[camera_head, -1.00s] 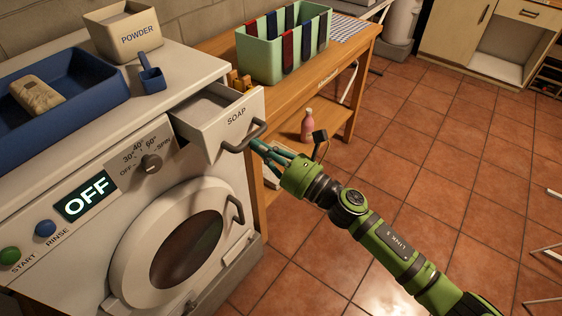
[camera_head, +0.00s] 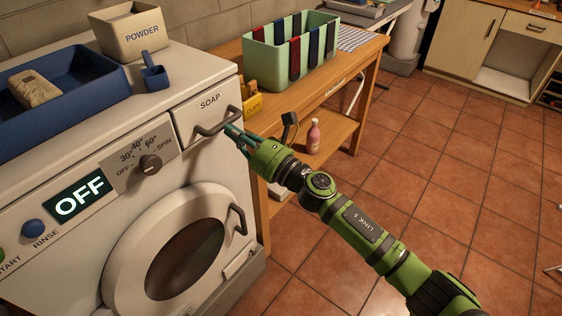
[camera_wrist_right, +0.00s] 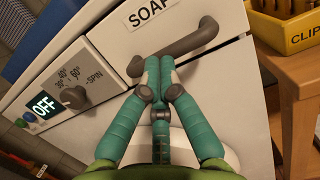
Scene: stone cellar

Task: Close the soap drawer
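The soap drawer (camera_head: 205,112), white and marked SOAP, sits flush in the top right of the washing machine's front. Its grey bar handle (camera_head: 215,126) shows also in the right wrist view (camera_wrist_right: 196,42). My green right gripper (camera_head: 233,132) is at the handle's right part. In the right wrist view its teal fingers (camera_wrist_right: 160,66) lie together, tips against or just in front of the handle's middle. I see nothing held between them. My left gripper is in neither view.
The washing machine's round door (camera_head: 170,250) is below, its display reading OFF. A blue tray (camera_head: 60,107), powder box (camera_head: 128,38) and blue scoop (camera_head: 154,78) are on top. A wooden bench (camera_head: 330,92) with a green bin (camera_head: 275,66) stands right. A pink bottle (camera_head: 313,138) is on its lower shelf.

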